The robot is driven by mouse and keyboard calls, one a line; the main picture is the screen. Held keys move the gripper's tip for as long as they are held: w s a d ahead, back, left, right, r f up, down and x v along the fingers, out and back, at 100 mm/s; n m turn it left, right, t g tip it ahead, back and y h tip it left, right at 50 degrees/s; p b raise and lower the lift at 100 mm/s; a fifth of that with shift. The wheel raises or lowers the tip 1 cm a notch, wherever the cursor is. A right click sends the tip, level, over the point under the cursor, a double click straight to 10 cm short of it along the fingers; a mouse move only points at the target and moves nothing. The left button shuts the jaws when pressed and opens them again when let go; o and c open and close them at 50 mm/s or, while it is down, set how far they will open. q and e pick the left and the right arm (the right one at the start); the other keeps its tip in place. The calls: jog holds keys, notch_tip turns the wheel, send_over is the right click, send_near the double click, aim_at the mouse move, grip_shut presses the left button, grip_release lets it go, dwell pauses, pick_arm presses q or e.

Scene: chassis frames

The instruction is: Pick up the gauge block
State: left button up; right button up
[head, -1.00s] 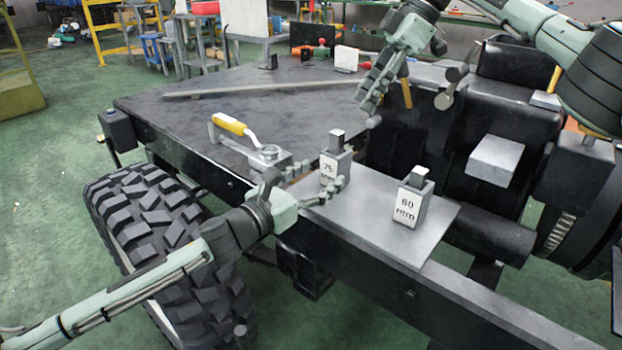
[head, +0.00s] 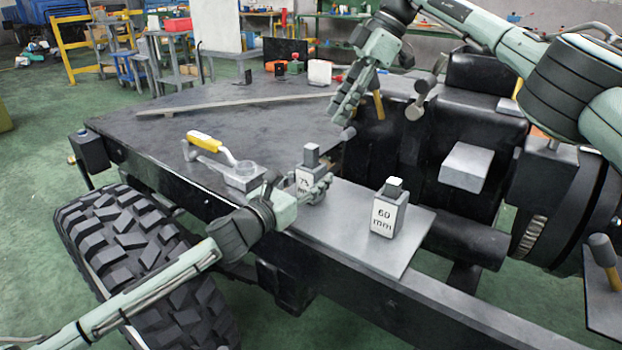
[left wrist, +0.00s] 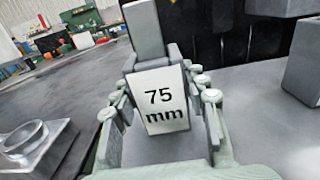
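A gauge block labelled 75 mm (head: 311,157) stands upright on the flat grey plate, with a narrower top piece. In the left wrist view the 75 mm block (left wrist: 163,98) stands between my fingers. My left gripper (head: 318,187) is low at this block, one finger on each side, and looks open; whether a pad touches is unclear. A second gauge block, labelled 60 mm (head: 388,213), stands upright to the right on the same plate. Part of it shows at the left wrist view's right edge (left wrist: 306,62). My right gripper (head: 346,108) hangs above the chassis behind; its opening is unclear.
The grey plate (head: 345,228) lies on the chassis rail, clear around the 60 mm block. A toggle clamp with a yellow handle (head: 205,141) is left of the 75 mm block. A large tyre (head: 130,260) is at front left, and a long bar (head: 210,106) lies behind.

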pick_arm(q)
jog(key=c, duration=0.7)
